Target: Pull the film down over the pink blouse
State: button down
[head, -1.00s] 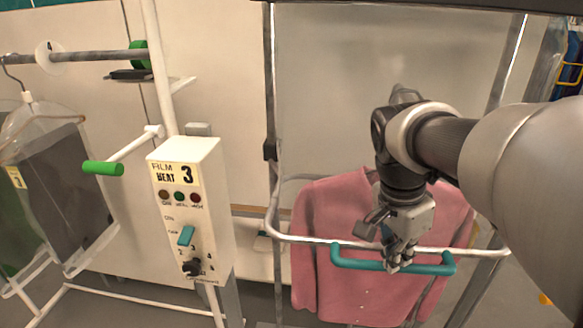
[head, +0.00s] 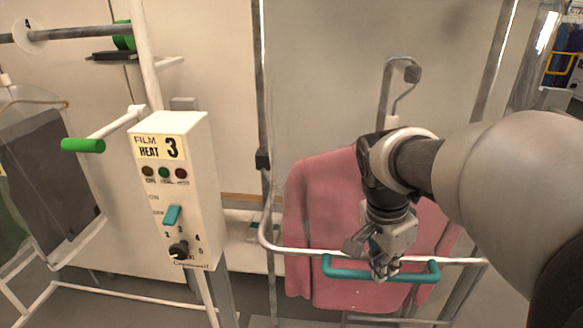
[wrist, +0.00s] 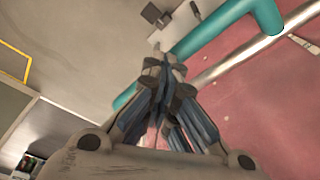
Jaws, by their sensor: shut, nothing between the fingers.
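The pink blouse (head: 320,205) hangs from a hook (head: 402,80) in the middle of the head view, its right part hidden by my arm. A metal hoop (head: 300,250) with a teal handle (head: 345,273) crosses in front of its lower half. I cannot clearly make out film over the blouse. My gripper (head: 384,274) is shut and empty at the middle of the teal handle. In the wrist view the fingertips (wrist: 165,62) overlap the handle (wrist: 205,38); I cannot tell whether they touch it.
A white film heat box (head: 180,190) with a dial and teal switch stands left of the blouse. A green-tipped lever (head: 84,145) sticks out further left. A dark garment in clear film (head: 48,165) hangs at the far left. Upright posts (head: 266,100) flank the blouse.

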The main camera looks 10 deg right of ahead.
jog(key=a+x, duration=0.2)
jog(key=x, duration=0.9)
jog(key=s+a+f+x, duration=0.1)
jog(key=a+x, duration=0.2)
jog(key=x, duration=0.9)
jog(key=shift+d+f, duration=0.15)
jog(key=shift+f, duration=0.05)
